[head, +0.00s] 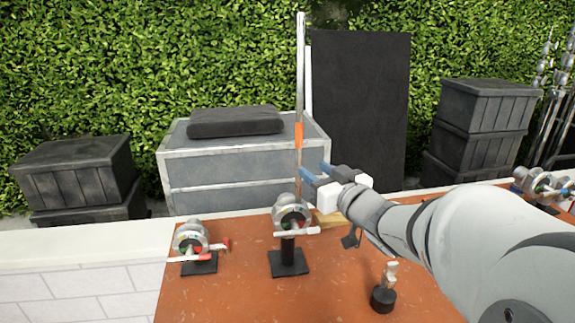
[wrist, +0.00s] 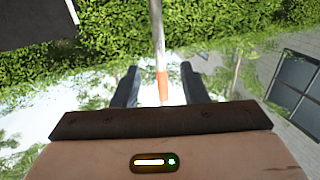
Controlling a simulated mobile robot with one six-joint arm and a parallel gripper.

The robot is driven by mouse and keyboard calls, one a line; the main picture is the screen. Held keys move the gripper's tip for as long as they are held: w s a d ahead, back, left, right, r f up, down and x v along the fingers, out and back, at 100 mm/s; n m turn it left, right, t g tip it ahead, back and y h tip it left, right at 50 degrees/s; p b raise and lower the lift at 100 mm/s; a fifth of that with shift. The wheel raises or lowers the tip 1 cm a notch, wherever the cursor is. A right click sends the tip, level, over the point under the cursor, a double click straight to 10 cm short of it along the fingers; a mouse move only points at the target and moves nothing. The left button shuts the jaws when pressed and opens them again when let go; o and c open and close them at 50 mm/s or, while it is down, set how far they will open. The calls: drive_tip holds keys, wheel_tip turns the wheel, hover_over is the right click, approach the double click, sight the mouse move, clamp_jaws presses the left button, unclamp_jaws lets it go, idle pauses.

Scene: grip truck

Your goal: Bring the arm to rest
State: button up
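My gripper (head: 313,171) is at the middle of the head view, above the orange-brown table, its blue fingers pointing left and away. In the wrist view the two dark fingers (wrist: 159,70) stand well apart. An upright silver rod (head: 300,70) with an orange band rises from a round metal grip head (head: 291,212) on a black stand. In the wrist view the rod (wrist: 158,35) shows between the fingers, with a gap on each side and touching neither. How far ahead of the fingertips it is, I cannot tell.
On the table (head: 225,295) are another grip head (head: 190,238) at left, a small black-based metal piece (head: 383,290) and more hardware (head: 545,185) at right. Behind stand a grey case (head: 245,165), a black panel (head: 360,100) and black crates (head: 480,130). A hedge closes the back.

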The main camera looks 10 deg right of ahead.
idle(0.3)
drive_tip(key=s+d+f+m+g+h, duration=0.4)
drive_tip(key=s+f+g+h, duration=0.2)
drive_tip(key=f+h, duration=0.25)
drive_tip(key=s+a+f+g+y, duration=0.1)
drive_tip(key=s+a+f+g, duration=0.2)
drive_tip(key=s, duration=0.4)
drive_tip(key=s+a+f+g+y, duration=0.2)
drive_tip(key=s+a+f+g, duration=0.1)
drive_tip(key=s+g, duration=0.2)
drive_tip(key=s, duration=0.2)
drive_tip(key=shift+s+a+f, duration=0.35)
drive_tip(key=shift+s+a, duration=0.05)
drive_tip(key=shift+c, duration=0.4)
